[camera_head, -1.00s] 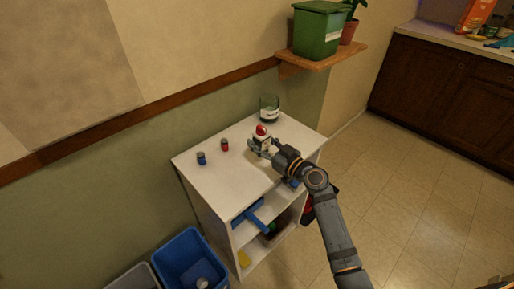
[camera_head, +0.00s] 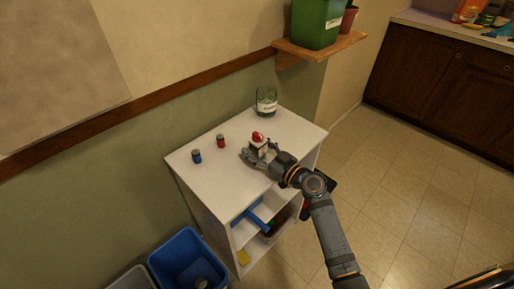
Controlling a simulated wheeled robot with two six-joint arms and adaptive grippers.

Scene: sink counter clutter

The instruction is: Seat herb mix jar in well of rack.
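A small pale jar with a red top (camera_head: 257,138), perhaps the herb mix jar, is at the fingers of my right gripper (camera_head: 260,154) over the white cabinet's top. Its label is too small to read. The gripper seems shut on it, since the two move together; its fingers and wrist hide the jar's lower part. I cannot tell whether the jar touches anything below. I cannot make out a rack or its wells. My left gripper is not in view.
On the white cabinet top (camera_head: 222,175) stand a blue jar (camera_head: 197,157), a red jar (camera_head: 221,141) and a glass jar (camera_head: 267,103). A wooden shelf (camera_head: 318,50) with a green bin (camera_head: 316,24) hangs behind. The top's front left is clear. A blue bin (camera_head: 187,262) stands below.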

